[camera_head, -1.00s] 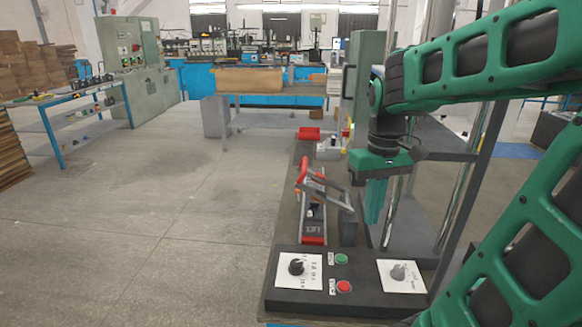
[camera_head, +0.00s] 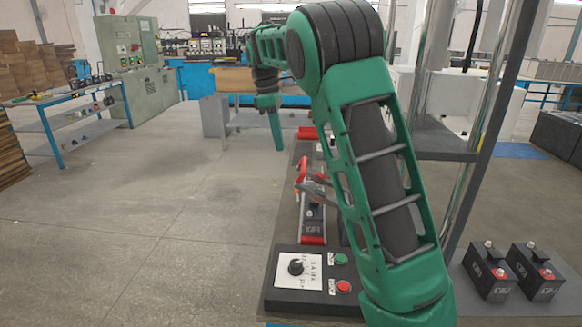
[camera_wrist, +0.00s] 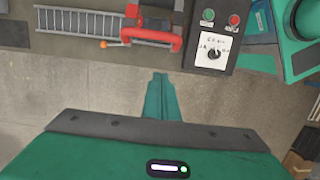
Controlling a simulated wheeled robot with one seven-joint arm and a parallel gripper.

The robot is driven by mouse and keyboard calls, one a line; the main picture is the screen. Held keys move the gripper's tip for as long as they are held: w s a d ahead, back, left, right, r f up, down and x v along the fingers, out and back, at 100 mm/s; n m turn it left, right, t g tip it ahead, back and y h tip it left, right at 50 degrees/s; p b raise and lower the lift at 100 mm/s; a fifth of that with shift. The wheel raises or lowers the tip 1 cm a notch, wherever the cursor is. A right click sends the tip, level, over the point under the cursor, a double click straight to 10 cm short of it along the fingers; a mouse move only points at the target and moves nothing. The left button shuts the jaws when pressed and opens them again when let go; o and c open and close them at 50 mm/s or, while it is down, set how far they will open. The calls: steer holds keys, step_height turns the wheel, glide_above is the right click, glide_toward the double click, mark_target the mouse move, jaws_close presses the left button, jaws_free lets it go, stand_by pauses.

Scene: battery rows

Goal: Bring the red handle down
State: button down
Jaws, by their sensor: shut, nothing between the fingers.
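A red-and-grey lever device stands on the narrow bench; its red handle (camera_head: 303,170) shows raised in the head view, left of my arm. My gripper (camera_head: 280,147) is shut and empty, pointing down beyond the device and left of the bench. In the wrist view its fingertips (camera_wrist: 158,76) are over the floor, below and apart from the red parts. My arm hides the device's right side in the head view.
A control box (camera_head: 313,284) with a dial and green and red buttons sits at the bench's near end. Two black batteries (camera_head: 487,270) (camera_head: 536,270) stand at the right. A metal frame with posts rises behind my arm.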

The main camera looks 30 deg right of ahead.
steer(key=shift+w+a, duration=0.1)
steer(key=shift+w, duration=0.05)
step_height(320, 180, down, 10)
steer(key=s+d, duration=0.1)
steer(key=d, duration=0.1)
steer(key=shift+s+d+r, duration=1)
steer(key=shift+d+r, duration=0.1)
steer(key=shift+d, duration=0.1)
